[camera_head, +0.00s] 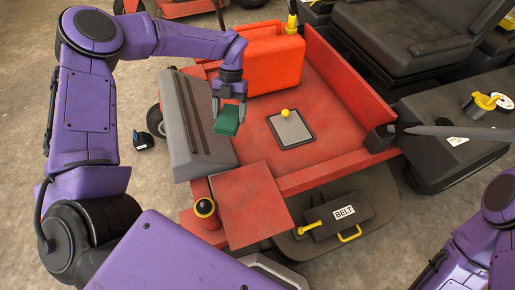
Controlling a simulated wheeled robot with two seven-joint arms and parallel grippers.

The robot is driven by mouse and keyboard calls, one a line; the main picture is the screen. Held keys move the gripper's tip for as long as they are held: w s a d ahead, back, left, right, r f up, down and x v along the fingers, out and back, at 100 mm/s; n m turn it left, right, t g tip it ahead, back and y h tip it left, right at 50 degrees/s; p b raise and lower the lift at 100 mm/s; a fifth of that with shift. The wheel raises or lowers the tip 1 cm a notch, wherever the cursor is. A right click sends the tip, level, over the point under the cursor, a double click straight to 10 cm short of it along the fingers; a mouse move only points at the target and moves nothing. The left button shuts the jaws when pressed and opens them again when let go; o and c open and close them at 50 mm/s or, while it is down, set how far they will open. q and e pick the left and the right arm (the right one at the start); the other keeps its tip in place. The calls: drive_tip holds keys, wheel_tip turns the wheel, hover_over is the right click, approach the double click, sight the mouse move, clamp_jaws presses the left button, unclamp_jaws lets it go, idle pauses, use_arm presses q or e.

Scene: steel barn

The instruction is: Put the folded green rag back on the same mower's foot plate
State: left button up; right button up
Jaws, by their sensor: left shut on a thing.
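My left gripper (228,103) is shut on the folded green rag (227,121), which hangs just below its fingers. The rag appears in front of the boundary between a grey ribbed block and the mower's red floor plate (325,98); I cannot tell the height of the gap below it. A smaller flat red plate (250,205) juts out at the near edge. I cannot tell for certain which of these red surfaces is the foot plate.
An orange-red can (270,62) stands behind the gripper. A grey pad with a yellow knob (291,127) lies on the red floor. The grey ribbed block (195,125) is at left. A black seat (400,40) is behind.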

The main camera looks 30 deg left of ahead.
use_arm(q)
drive_tip(key=s+a+f+n+t+h+b, duration=0.25)
drive_tip(key=a+f+n+t+b, duration=0.2)
drive_tip(key=n, duration=1.15)
drive_tip(key=n+t+b, duration=0.2)
drive_tip(key=n+b, duration=0.2)
drive_tip(key=b, duration=0.4)
approach(260, 144)
drive_tip(key=shift+h+x, duration=0.25)
drive_tip(key=shift+x, duration=0.7)
drive_tip(key=shift+w+d+f, duration=0.1)
drive_tip(key=shift+w+d, duration=0.1)
drive_tip(key=shift+d, duration=0.15)
drive_tip(key=x, duration=0.1)
drive_tip(key=b+x, duration=0.1)
drive_tip(key=x, duration=0.1)
drive_tip(key=shift+s+a+f, duration=0.1)
drive_tip(key=shift+a+f, duration=0.15)
drive_tip(key=shift+f, duration=0.25)
drive_tip(key=shift+c, duration=0.4)
